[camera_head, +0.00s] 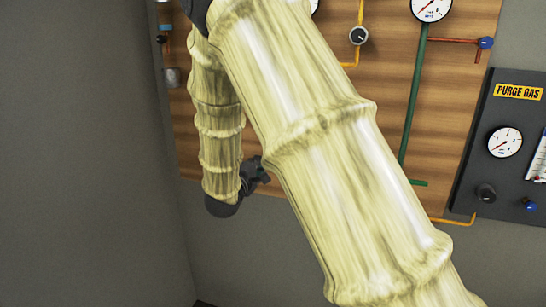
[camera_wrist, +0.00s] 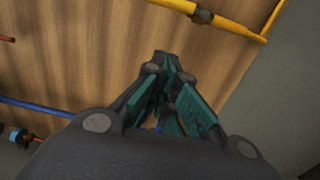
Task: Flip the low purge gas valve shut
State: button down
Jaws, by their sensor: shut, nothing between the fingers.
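A dark panel labelled PURGE GAS (camera_head: 518,92) is at the right edge in the head view. Low on it are a black knob (camera_head: 486,193) and a blue knob (camera_head: 529,205); I cannot tell which, if either, is the low purge gas valve. My gripper (camera_head: 262,170) is dark and small at the lower edge of the wooden board, well left of that panel and partly hidden by my arm. In the wrist view my gripper (camera_wrist: 172,62) is shut and empty. A yellow pipe with a brownish fitting (camera_wrist: 203,15) passes beyond its tips, apart from them.
The wooden board (camera_head: 390,100) carries gauges, a green pipe (camera_head: 413,100), a red pipe with a blue knob (camera_head: 485,43), and a round black-and-silver knob (camera_head: 358,36) on a yellow pipe. A blue pipe (camera_wrist: 35,106) crosses the wrist view's left. My arm covers much of the board.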

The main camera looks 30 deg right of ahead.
jog(key=w+d+p, duration=0.3)
jog(key=d+p, duration=0.2)
jog(key=d, duration=0.5)
jog(key=shift+w+d, duration=0.15)
jog(key=shift+d, duration=0.2)
jog(key=shift+a, duration=0.1)
dwell(0.3)
